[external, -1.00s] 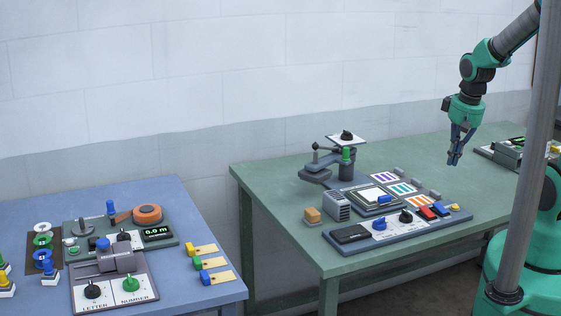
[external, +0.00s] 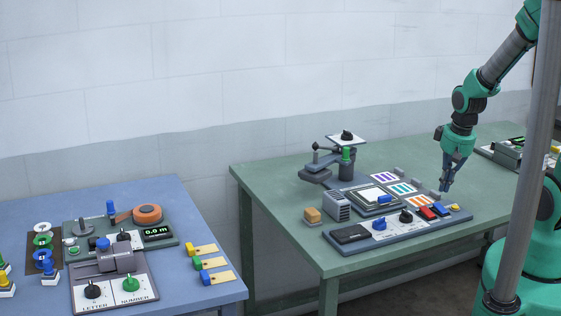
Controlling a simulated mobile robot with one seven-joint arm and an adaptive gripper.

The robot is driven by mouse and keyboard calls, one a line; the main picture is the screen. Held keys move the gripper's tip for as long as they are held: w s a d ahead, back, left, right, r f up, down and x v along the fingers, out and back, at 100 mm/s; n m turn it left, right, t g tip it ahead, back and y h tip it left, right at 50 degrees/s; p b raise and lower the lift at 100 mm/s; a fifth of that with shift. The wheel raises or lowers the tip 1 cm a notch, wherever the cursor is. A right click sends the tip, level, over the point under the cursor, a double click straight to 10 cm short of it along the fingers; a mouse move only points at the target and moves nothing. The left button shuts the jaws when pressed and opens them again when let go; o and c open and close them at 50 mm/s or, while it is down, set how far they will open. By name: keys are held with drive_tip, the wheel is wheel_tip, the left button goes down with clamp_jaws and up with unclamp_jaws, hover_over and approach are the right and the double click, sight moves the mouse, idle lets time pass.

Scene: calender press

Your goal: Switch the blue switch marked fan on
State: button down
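A grey control panel (external: 400,235) lies along the front of the green table. A blue switch (external: 440,209) is near its right end, beside a red one (external: 425,213). Another blue part (external: 380,224) sits on the panel's white plate, left of a black knob. The lettering is too small to read, so I cannot tell which blue part is marked fan. My gripper (external: 446,188) points down, above and slightly behind the right blue switch, apparently apart from it. Its fingers look close together and hold nothing visible; whether they are fully shut is unclear.
Behind the panel are a press with a white plate (external: 371,194), several colour-striped cards (external: 403,188) and a stand with a black knob (external: 347,136). A grey vented box (external: 336,206) is left. A blue table (external: 185,190) with other devices stands further left.

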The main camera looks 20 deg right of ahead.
sight(442, 206)
drive_tip(key=shift+b+x, duration=0.6)
drive_tip(key=shift+x, duration=1.65)
drive_tip(key=shift+w+f+g+p, duration=0.35)
drive_tip(key=shift+f+g+p, duration=0.15)
drive_tip(key=shift+g+p, duration=0.6)
drive_tip(key=shift+s, duration=0.15)
drive_tip(key=shift+s+p, duration=0.5)
drive_tip(key=shift+s, duration=0.3)
drive_tip(key=shift+w+r, duration=0.1)
drive_tip(key=shift+r, duration=0.3)
wheel_tip(442, 206, up, 2)
drive_tip(key=shift+r+p, duration=0.2)
drive_tip(key=shift+p, duration=0.95)
wheel_tip(442, 206, up, 11)
drive_tip(key=p, duration=0.2)
drive_tip(key=shift+s+p, duration=0.4)
